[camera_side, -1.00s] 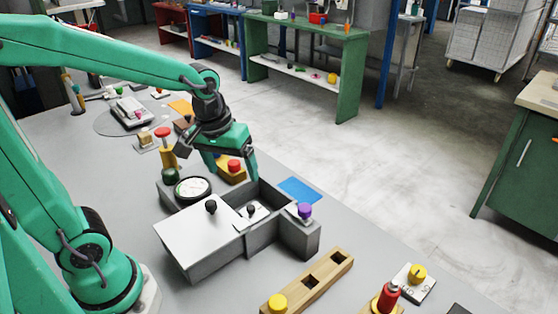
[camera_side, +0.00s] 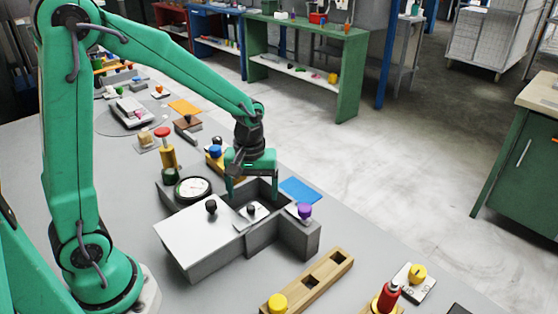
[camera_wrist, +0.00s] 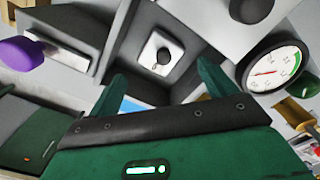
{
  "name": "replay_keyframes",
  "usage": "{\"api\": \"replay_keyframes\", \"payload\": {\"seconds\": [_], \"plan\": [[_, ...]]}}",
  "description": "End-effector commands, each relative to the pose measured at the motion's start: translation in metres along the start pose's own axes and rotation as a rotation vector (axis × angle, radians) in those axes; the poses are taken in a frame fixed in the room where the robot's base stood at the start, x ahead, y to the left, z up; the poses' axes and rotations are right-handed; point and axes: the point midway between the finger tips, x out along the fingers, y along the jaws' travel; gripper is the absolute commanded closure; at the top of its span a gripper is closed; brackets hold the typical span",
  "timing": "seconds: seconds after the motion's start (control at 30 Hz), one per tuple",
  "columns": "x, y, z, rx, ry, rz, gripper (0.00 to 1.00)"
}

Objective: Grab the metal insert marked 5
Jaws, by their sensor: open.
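A metal insert (camera_side: 262,216), a small bright plate with a black knob, sits inside the open compartment of a grey box (camera_side: 268,236). It also shows in the wrist view (camera_wrist: 150,62), between and beyond my fingertips. I cannot read a 5 on it. A second plate with a purple knob (camera_side: 304,210) is on the box's right arm; the knob also shows at the left of the wrist view (camera_wrist: 22,53). My gripper (camera_side: 252,192) is open and empty, pointing down at the rear of the compartment, apart from the insert's knob.
A grey lid (camera_side: 195,235) with a black knob covers the box's left part. A round dial (camera_side: 193,187) stands behind it. A wooden strip with square holes (camera_side: 325,272) and a red-topped item (camera_side: 388,295) are in front. A blue sheet (camera_side: 302,190) lies behind the box.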

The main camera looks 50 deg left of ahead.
Motion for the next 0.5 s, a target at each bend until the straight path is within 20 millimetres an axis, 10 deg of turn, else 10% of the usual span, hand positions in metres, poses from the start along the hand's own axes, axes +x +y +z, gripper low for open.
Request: {"api": "replay_keyframes", "payload": {"seconds": [0.5], "plan": [[0.023,0.000,0.000,0.001,-0.001,-0.001,0.16]]}}
